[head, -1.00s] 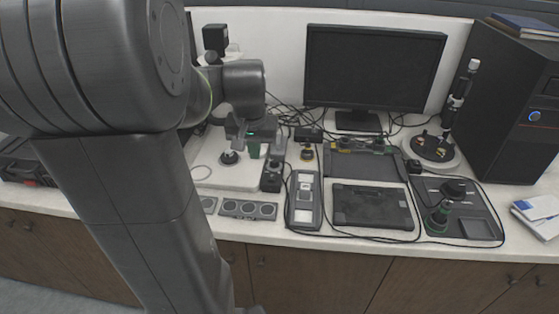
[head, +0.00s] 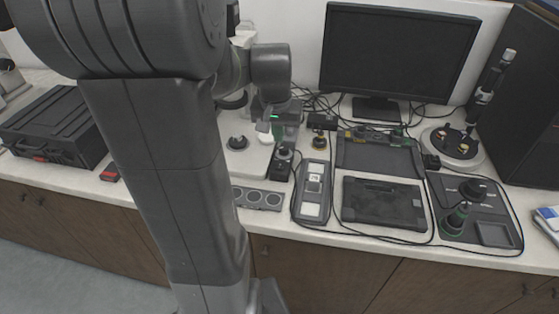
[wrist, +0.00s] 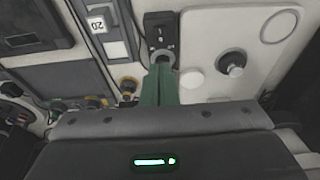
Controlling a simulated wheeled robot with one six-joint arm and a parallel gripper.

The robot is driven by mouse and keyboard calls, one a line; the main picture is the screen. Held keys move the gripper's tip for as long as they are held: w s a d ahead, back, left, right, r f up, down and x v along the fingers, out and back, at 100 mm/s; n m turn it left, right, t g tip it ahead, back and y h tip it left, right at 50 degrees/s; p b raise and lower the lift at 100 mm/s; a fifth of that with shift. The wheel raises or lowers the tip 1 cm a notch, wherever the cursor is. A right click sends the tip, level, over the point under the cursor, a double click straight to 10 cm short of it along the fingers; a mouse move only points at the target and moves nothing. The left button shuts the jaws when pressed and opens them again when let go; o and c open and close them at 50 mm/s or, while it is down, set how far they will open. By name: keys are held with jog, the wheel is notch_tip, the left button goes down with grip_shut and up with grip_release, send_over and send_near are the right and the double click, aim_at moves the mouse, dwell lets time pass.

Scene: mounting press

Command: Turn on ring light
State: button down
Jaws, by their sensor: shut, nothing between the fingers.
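A small black control box with a round knob (head: 282,163) stands at the right edge of a white base plate; it also shows in the wrist view (wrist: 160,32). I cannot tell for sure that it belongs to the ring light, and no lit ring shows. My gripper (head: 281,136) is above and just behind this box in the head view. In the wrist view my green fingers (wrist: 163,68) are shut and empty, with their tips at the knob end of the box. The tips partly cover the knob, and I cannot tell whether they touch it.
A grey strip with several round pads (head: 257,199), a slide holder (head: 313,190) and a tablet (head: 383,203) lie in front and right. A monitor (head: 400,55) stands behind; cables run between.

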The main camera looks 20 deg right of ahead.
send_near(280, 168)
jog(key=x, duration=0.5)
jog(key=shift+w+d, duration=0.25)
jog(key=shift+w, duration=0.1)
jog(key=shift+s+a+f, duration=0.1)
jog(key=shift+f, duration=0.65)
jog(key=shift+f+b, duration=0.35)
jog(key=shift+s+r, duration=0.1)
jog(key=shift+w+d+r+p, duration=0.3)
jog(key=shift+w+d+p, duration=0.1)
jog(key=shift+w, duration=0.25)
jog(key=shift+r, duration=0.1)
